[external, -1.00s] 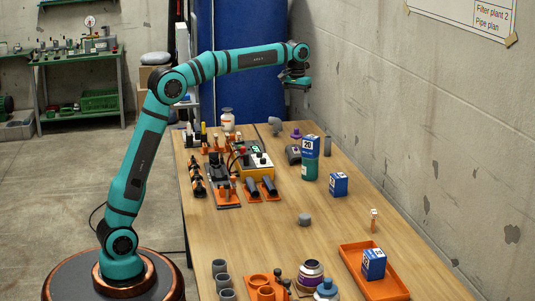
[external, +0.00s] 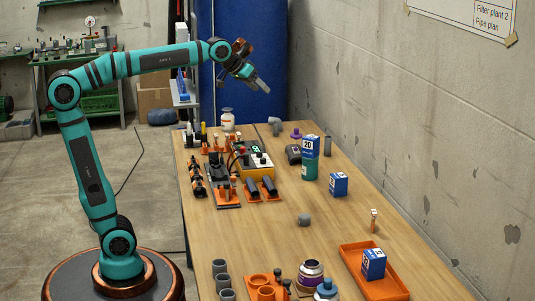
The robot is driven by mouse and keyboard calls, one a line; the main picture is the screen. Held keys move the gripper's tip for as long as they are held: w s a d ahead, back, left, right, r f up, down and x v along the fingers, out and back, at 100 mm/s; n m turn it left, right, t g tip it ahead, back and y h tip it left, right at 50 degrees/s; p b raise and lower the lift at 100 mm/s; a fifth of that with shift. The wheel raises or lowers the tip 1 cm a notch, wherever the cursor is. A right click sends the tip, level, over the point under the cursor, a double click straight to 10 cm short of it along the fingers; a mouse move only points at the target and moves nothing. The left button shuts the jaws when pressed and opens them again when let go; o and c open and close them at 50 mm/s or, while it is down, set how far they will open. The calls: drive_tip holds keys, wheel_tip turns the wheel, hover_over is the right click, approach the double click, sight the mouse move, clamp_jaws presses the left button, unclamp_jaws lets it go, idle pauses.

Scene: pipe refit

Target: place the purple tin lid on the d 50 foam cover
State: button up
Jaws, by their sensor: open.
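A small purple piece (external: 296,133), which may be the tin lid, lies at the far end of the table. A jar with a purple band (external: 310,274) stands at the near end; I cannot tell whether it carries a purple lid. Two dark half-round pieces (external: 252,189) lie on orange holders mid-table. They may be foam covers, but no d 50 marking is legible. My gripper (external: 258,82) is open and empty, tilted down to the right, high above the far part of the table. It touches nothing.
A tall blue-and-green container (external: 309,160) and a blue box (external: 338,184) stand right of the yellow device (external: 257,164). An orange tray (external: 385,284) holds another blue box. Grey cups (external: 220,268) stand at the near left. The middle of the table is mostly clear.

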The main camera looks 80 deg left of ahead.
drive_tip(key=s+d+f+m+t, duration=0.1)
drive_tip(key=s+d+t, duration=0.3)
drive_tip(key=s, duration=0.8)
drive_tip(key=s+d+f+m+t+h, duration=0.1)
drive_tip(key=s+d+f+m+t, duration=0.1)
drive_tip(key=s, duration=1.1)
drive_tip(key=d+m+t, duration=0.1)
drive_tip(key=d+t, duration=0.1)
drive_tip(key=d, duration=0.1)
drive_tip(key=shift+d+t+h, duration=0.2)
drive_tip(key=shift+t+h, duration=0.1)
